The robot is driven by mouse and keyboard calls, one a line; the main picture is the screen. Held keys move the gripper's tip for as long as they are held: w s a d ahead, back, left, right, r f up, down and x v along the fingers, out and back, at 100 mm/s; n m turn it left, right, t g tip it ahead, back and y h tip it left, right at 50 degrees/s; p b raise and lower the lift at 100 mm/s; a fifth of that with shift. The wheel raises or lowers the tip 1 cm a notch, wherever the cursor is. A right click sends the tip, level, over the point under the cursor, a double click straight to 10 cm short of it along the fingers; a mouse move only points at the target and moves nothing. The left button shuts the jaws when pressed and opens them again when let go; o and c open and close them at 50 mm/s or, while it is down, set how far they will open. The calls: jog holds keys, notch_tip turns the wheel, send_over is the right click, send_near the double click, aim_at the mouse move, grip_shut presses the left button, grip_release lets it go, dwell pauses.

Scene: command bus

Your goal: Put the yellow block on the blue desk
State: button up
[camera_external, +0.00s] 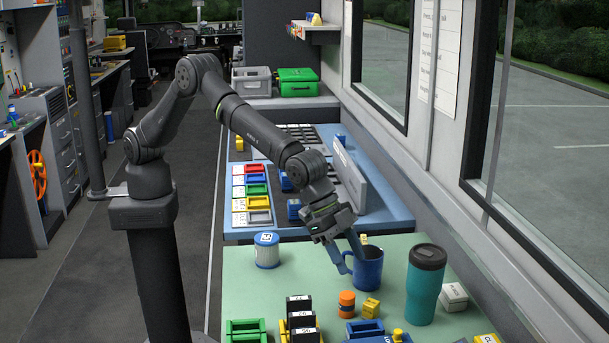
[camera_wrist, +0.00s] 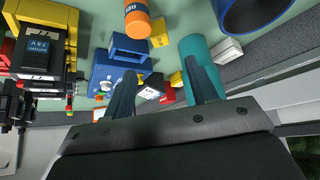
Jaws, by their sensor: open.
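A small yellow block (camera_external: 371,308) lies on the green table (camera_external: 285,288), right of an orange cylinder (camera_external: 346,304). In the wrist view the yellow block (camera_wrist: 158,34) shows beside the orange cylinder (camera_wrist: 137,18). The blue desk (camera_external: 398,221) is the blue surface beyond the green table and carries several coloured trays. My gripper (camera_external: 350,257) is open and empty, pointing down beside the blue mug (camera_external: 369,270) and overlapping it in view. In the wrist view my gripper (camera_wrist: 160,62) has its fingers apart with nothing between them.
A teal tumbler (camera_external: 424,290) stands right of the mug, with a white box (camera_external: 453,297) beyond it. A white canister (camera_external: 266,251) stands at left. Black labelled blocks (camera_external: 300,312) and a green holder (camera_external: 246,331) are in front.

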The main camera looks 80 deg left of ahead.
send_near(371, 302)
jog(key=x, duration=0.4)
jog(key=shift+f, duration=0.4)
jog(key=shift+x, duration=2.95)
jog(key=shift+r, duration=0.1)
jog(key=shift+c, duration=0.2)
jog(key=c, duration=1.1)
grip_shut()
jog(key=shift+r, duration=0.1)
